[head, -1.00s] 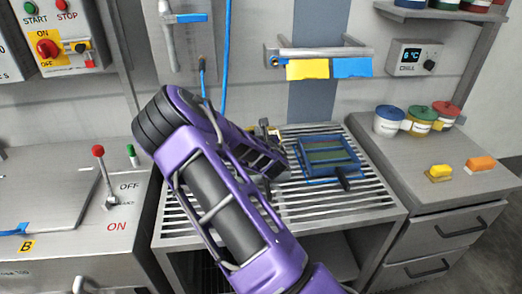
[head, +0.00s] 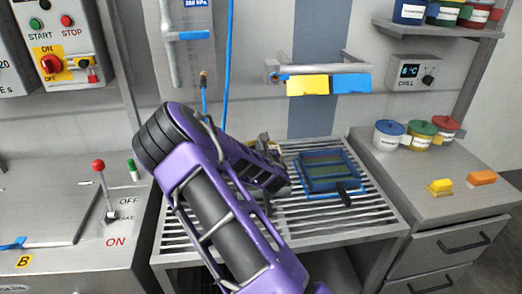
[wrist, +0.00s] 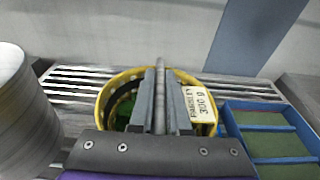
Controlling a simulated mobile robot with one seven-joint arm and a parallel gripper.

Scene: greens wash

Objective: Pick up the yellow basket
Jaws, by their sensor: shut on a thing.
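The yellow basket (wrist: 102,106) stands at the slatted rack in the wrist view, with a yellow rim and green leaves (wrist: 124,112) inside. A white label (wrist: 198,104) reading PARSLEY 300 g sits at its right side. My gripper (wrist: 160,98) is over the middle of the basket, its two fingers closed on a thin grey bar that looks like the basket's handle. In the head view my gripper (head: 272,172) and arm hide nearly all of the basket. I cannot tell whether the basket rests on the slats.
A blue-framed tray (head: 345,184) with green panels lies on the slatted rack (head: 345,222), close to the basket's right side. A rail (head: 325,69) with yellow and blue cloths is on the wall behind. Lidded tubs (head: 387,138) stand on the right counter.

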